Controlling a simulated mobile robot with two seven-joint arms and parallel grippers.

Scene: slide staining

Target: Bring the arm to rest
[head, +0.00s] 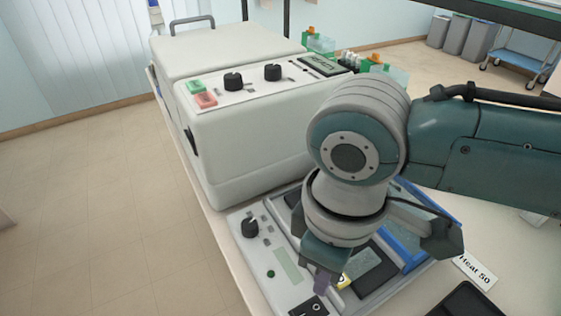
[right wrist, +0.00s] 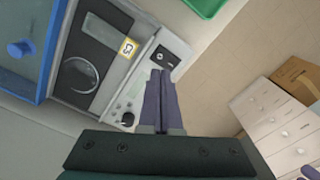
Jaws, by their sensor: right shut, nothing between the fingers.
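My right gripper (head: 322,284) hangs over the front of the low hotplate-like device (head: 262,262) in the head view, with the wrist hiding part of it. In the right wrist view the two fingers of my right gripper (right wrist: 160,75) are together with nothing between them. They point toward the device's black switch (right wrist: 167,57), and I cannot tell the height above it. My right arm (head: 480,150) reaches in from the right. My left gripper is not in view.
A large white machine (head: 250,140) with knobs stands behind the device. A blue-rimmed tray (head: 430,205) lies beside the device, and a "Heat 50" label (head: 475,272) lies on the table. A black object (head: 465,302) is at the near edge. Open floor lies left.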

